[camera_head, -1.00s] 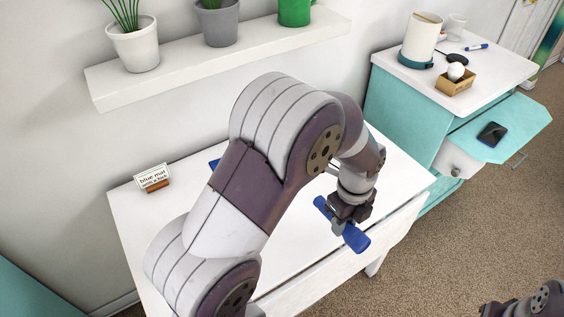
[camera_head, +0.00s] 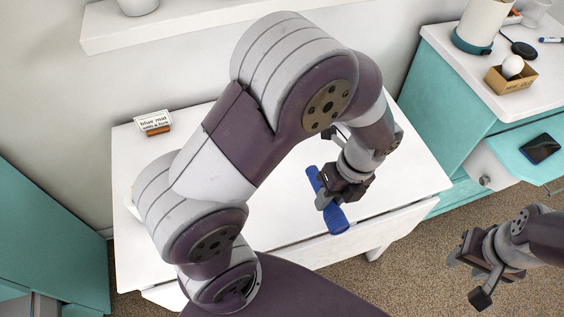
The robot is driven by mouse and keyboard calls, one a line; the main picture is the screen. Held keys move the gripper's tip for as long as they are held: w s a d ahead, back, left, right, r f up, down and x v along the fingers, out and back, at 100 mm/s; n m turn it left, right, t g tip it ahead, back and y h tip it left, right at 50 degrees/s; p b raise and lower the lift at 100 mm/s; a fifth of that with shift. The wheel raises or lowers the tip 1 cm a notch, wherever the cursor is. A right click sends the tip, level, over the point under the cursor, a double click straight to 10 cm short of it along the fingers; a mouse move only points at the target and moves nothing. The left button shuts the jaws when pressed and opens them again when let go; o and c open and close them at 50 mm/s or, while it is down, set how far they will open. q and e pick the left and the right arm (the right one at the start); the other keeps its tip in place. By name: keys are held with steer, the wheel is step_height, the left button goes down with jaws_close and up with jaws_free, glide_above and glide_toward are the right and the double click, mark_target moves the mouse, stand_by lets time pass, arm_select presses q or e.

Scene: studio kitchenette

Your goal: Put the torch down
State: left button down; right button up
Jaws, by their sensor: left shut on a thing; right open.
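The blue torch (camera_head: 338,218) is held in my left gripper (camera_head: 326,195), which is shut around its middle. The torch is tilted in the picture, over the right part of the white table (camera_head: 385,185), near its front edge. I cannot tell whether it touches the table top. My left arm hides much of the middle of the table. My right gripper (camera_head: 467,278) is open and empty, over the carpet to the right of the table.
A small sign (camera_head: 153,122) reading "blue mat" with a smaller second line stands at the table's back left. A teal cabinet (camera_head: 447,100) stands at the right, its drawer open with a dark phone (camera_head: 539,148) in it. A white shelf (camera_head: 200,22) hangs above.

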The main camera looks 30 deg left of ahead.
arm_select(q)
glide_above(294, 199)
steer(key=w, duration=0.1)
steer(key=f, duration=0.5)
steer(key=shift+d+f+b, duration=0.35)
steer(key=shift+f, duration=0.05)
steer(key=x, duration=0.3)
steer(key=shift+w+d+f+b, duration=0.1)
steer(key=shift+d+f+b, duration=0.1)
steer(key=shift+f+b, duration=0.2)
steer(key=shift+w+f, duration=0.15)
steer(key=shift+w, duration=0.05)
steer(key=shift+s, duration=0.15)
steer(key=c, duration=0.8)
jaws_free()
steer(key=shift+f, duration=0.1)
steer(key=shift+c, duration=0.2)
